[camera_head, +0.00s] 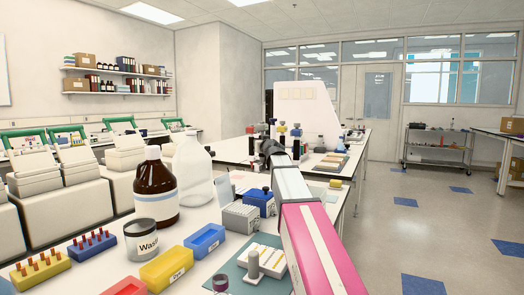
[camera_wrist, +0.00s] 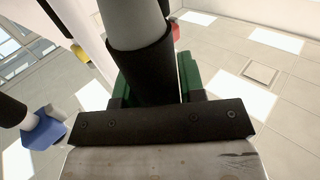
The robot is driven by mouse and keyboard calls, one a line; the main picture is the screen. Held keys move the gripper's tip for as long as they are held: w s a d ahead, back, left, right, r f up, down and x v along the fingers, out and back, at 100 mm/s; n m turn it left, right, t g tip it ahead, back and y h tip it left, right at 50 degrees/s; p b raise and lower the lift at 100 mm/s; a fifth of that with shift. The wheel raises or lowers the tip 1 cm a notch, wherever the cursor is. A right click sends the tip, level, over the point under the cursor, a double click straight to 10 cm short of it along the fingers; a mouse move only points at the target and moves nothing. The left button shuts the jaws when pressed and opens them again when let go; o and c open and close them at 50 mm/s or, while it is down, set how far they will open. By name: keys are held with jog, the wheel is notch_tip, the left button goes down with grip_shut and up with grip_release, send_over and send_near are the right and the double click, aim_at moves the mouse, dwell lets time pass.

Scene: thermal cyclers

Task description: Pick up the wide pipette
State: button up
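In the wrist view, a thick grey pipette with a broad black sleeve (camera_wrist: 140,65) stands right in front of my gripper (camera_wrist: 157,78). The green fingers show on either side of the sleeve, close against it. The sleeve hides the inner finger faces, so I cannot tell whether they touch it. I take this as the wide pipette. In the head view, my gripper (camera_head: 268,148) is at the pipettes with coloured tops on the bench, where the wide one cannot be picked out. Pipettes with a blue top (camera_wrist: 42,127) and a yellow top (camera_wrist: 80,53) are beside it.
A brown bottle (camera_head: 155,187) and a white jug (camera_head: 193,170) stand left of my arm. A blue box (camera_head: 258,202), a grey rack (camera_head: 240,217) and a tip box (camera_head: 262,258) lie close along it. The floor at right (camera_head: 410,225) is clear.

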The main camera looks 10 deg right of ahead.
jog(key=shift+c, duration=0.4)
jog(key=shift+r, duration=0.1)
jog(key=s+a+r, duration=0.5)
jog(key=a+r, duration=0.5)
jog(key=r, duration=0.1)
jog(key=shift+s+a, duration=0.15)
jog(key=shift+s, duration=0.15)
